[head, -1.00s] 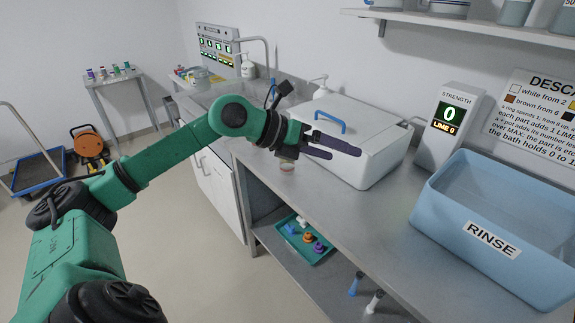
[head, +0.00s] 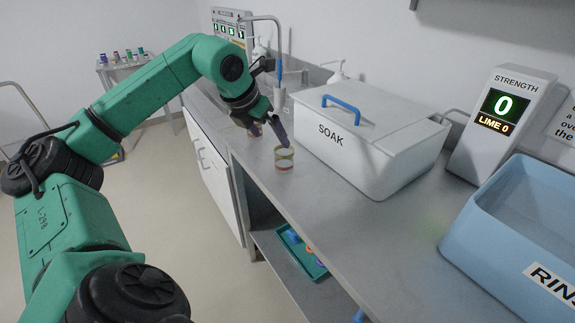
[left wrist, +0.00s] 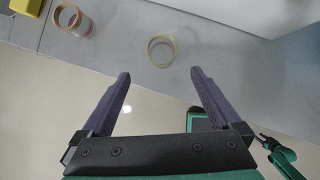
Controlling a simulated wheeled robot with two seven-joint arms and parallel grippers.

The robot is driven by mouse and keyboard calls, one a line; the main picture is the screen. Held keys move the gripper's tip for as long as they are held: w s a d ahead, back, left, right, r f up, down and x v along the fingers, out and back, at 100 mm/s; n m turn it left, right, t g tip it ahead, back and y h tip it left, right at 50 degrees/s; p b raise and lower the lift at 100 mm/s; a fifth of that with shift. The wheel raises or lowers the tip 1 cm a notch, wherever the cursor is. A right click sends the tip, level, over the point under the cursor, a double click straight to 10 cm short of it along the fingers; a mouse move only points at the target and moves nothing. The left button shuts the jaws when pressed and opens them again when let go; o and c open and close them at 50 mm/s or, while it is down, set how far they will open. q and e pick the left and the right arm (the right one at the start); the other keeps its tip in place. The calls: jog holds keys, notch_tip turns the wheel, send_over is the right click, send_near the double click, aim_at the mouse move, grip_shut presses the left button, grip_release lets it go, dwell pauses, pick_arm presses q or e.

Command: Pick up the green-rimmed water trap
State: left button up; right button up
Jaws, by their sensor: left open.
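A small clear cup with a yellow-green rim and a reddish band low down, which looks like the green-rimmed water trap (head: 284,160), stands upright on the steel counter near its front edge. In the left wrist view its ring-shaped rim (left wrist: 161,51) lies just beyond the fingertips, roughly centred between them. My left gripper (head: 272,136) points down above the counter, just left of and behind the trap. It is open and empty, with both purple fingers apart in the left wrist view (left wrist: 160,76). My right gripper is not in view.
A second cup (left wrist: 71,18) with an orange-tan rim stands nearby. The white SOAK box (head: 365,150) is close on the right. Farther right are the strength display (head: 500,120) and blue RINSE tub (head: 510,235). A teal tray (head: 301,252) sits on the lower shelf.

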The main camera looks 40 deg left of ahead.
aim_at(284, 159)
pick_arm(q)
jog(key=p+x, duration=0.2)
jog(key=x, duration=1)
jog(key=shift+w+d+f+p, duration=0.1)
jog(key=shift+d+f+p, duration=0.05)
jog(key=shift+f+p, duration=0.2)
jog(key=shift+r, duration=0.15)
jog(key=c, duration=1.4)
